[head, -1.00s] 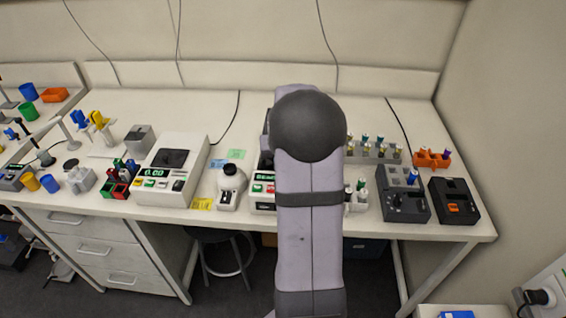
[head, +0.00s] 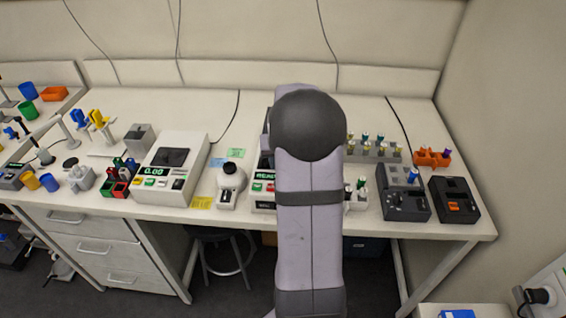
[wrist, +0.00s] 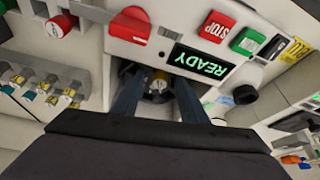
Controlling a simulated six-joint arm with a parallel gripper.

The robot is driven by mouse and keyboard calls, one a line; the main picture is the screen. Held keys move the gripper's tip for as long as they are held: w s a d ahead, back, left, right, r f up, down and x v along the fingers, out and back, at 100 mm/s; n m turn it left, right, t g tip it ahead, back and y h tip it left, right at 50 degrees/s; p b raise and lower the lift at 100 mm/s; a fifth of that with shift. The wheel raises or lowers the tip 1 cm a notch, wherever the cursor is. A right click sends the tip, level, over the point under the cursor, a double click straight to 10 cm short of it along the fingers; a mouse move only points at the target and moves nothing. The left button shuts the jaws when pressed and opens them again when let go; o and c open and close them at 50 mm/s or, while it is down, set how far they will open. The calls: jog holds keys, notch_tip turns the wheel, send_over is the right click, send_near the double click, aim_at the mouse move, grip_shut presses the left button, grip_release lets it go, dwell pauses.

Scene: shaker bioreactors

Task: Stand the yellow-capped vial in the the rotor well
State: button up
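In the wrist view, a yellow-capped vial (wrist: 159,76) shows end-on between the two fingers of my gripper (wrist: 157,88). The fingers are spread, with a gap visible on each side of the cap. Behind and around the vial is a dark round recess (wrist: 153,97) in a pale machine, which looks like the rotor well. How deep the vial sits is hidden. In the head view my arm covers the gripper, the vial and the well.
The machine's READY display (wrist: 201,62), red STOP button (wrist: 217,27) and green button (wrist: 248,41) lie close to the fingers. Racked vials (wrist: 42,88) stand to the left in the wrist view. In the head view, a grey block (head: 403,203) stands right of my arm.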

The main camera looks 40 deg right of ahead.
jog(key=shift+r, duration=0.1)
jog(key=shift+r+p, duration=2.75)
jog(key=shift+r, duration=0.7)
jog(key=shift+n+y, duration=0.5)
jog(key=shift+n, duration=0.2)
jog(key=a, duration=0.7)
jog(key=shift+s+a+f, duration=0.1)
jog(key=shift+s, duration=0.3)
jog(key=s+a+f+n+g, duration=0.1)
jog(key=s+a+n+g, duration=0.1)
jog(key=s+a, duration=0.7)
jog(key=s+a+f+n+g+y, duration=0.1)
jog(key=s+a+n, duration=0.2)
jog(key=s+a, duration=0.6)
jog(key=a, duration=0.5)
jog(key=shift+f+g+y, duration=0.3)
jog(key=shift+f+g, duration=0.05)
jog(key=shift+g, duration=0.05)
